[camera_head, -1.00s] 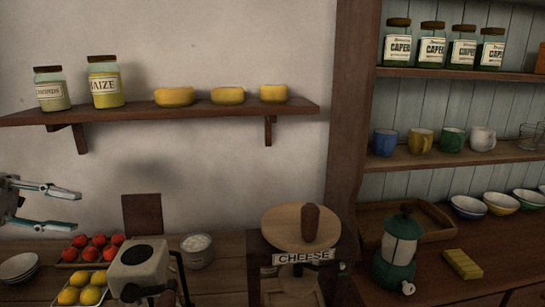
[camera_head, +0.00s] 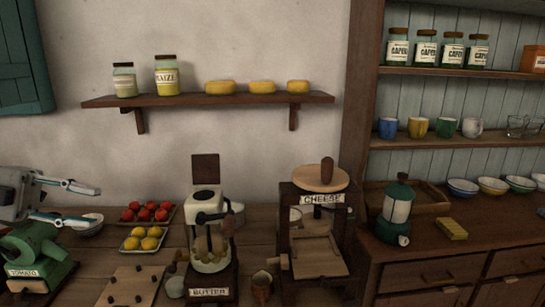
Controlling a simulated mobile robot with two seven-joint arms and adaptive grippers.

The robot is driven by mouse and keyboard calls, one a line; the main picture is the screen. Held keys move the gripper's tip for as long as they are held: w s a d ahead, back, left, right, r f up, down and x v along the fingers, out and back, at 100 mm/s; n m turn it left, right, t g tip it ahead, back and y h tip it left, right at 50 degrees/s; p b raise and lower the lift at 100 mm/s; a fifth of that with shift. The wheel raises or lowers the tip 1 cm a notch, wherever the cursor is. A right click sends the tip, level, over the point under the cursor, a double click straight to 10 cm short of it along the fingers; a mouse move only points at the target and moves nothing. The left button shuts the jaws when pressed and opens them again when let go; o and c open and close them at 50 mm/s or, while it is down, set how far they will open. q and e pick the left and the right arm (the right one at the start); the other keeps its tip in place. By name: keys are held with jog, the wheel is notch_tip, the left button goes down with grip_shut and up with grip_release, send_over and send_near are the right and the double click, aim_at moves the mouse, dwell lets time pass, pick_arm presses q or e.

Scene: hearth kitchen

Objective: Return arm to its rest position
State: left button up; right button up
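My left gripper (camera_head: 75,203) comes in from the left edge. Its two fingers are spread apart and nothing is between them. My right gripper is not in view.
On the wooden counter stand the green tomato machine (camera_head: 35,262), red fruit (camera_head: 146,211), yellow fruit (camera_head: 146,238), the butter churn (camera_head: 210,245) and the cheese press (camera_head: 318,230). A wall shelf (camera_head: 215,99) holds jars and cheeses.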

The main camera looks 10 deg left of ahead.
pick_arm(q)
jog(key=w+d+f+n+t+y, duration=0.1)
jog(key=d+f+n+t+y, duration=0.4)
jog(key=f, duration=0.6)
jog(key=w+d+f+n+t, duration=0.15)
jog(key=f+n+t, duration=0.35)
jog(key=f, duration=0.6)
jog(key=w+d+f+n+t+y, duration=0.25)
jog(key=f+n, duration=0.45)
jog(key=f, duration=0.4)
jog(key=s+d+f+n+g+y, duration=0.2)
jog(key=s+d+f+n, duration=0.1)
jog(key=s+d+f, duration=0.4)
jog(key=s+d+f+n+g+y, duration=0.3)
jog(key=s+d+f, duration=0.4)
jog(key=d+f, duration=0.3)
notch_tip(320, 180, down, 2)
jog(key=shift+d+f+n, duration=0.15)
jog(key=shift+n, duration=0.55)
jog(key=shift+g, duration=0.25)
